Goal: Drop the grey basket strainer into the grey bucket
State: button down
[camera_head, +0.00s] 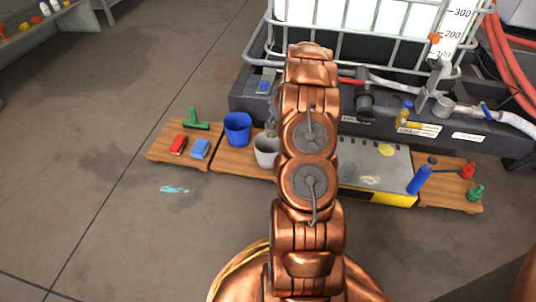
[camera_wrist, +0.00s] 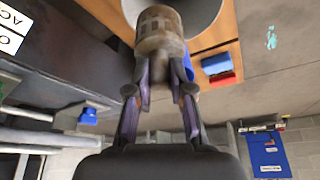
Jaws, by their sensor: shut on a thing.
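The grey basket strainer (camera_wrist: 160,27) is held between the two fingers of my gripper (camera_wrist: 159,72), which is shut on it in the wrist view. In the head view the strainer (camera_head: 271,128) shows as a small grey shape beside my arm, at the rim of the grey bucket (camera_head: 266,153). The bucket stands on a wooden board, partly hidden by my arm. Its pale side also shows in the wrist view (camera_wrist: 207,14), behind the strainer. I cannot tell whether the strainer is over the opening or touching the rim. My gripper is mostly hidden in the head view.
A blue bucket (camera_head: 238,128) stands just left of the grey one. A red block (camera_head: 178,144), a blue block (camera_head: 200,149) and a green tool (camera_head: 195,121) lie further left. A dark tank base (camera_head: 245,103) runs behind. A blue cylinder (camera_head: 419,179) stands right.

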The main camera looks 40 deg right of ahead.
jog(key=c, duration=0.9)
grip_release()
jog(key=shift+c, duration=0.2)
jog(key=v, duration=1.2)
jog(key=shift+r, duration=0.1)
